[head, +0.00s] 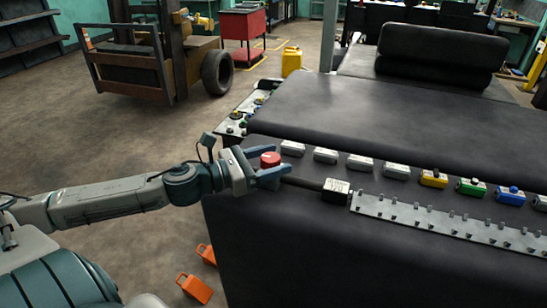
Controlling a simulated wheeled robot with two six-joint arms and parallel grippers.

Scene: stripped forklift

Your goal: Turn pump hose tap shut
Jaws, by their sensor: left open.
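A red round knob (270,160), which looks like the tap, sits near the left end of the dark bench-like body. My left gripper (268,164) reaches in from the left with its blue-grey fingers apart. The knob shows between the fingers; I cannot tell whether either finger touches it. A black hose or bar (306,184) runs from beside the fingers to a small block with a white label (336,186). What lies under the knob is hidden by the gripper. My right gripper is not in view.
A row of small grey boxes (326,155) and coloured switches (471,187) runs along the dark body (330,250). A metal strip with pegs (430,216) lies in front. Orange containers (195,288) are on the floor below. Open floor (120,145) lies to the left.

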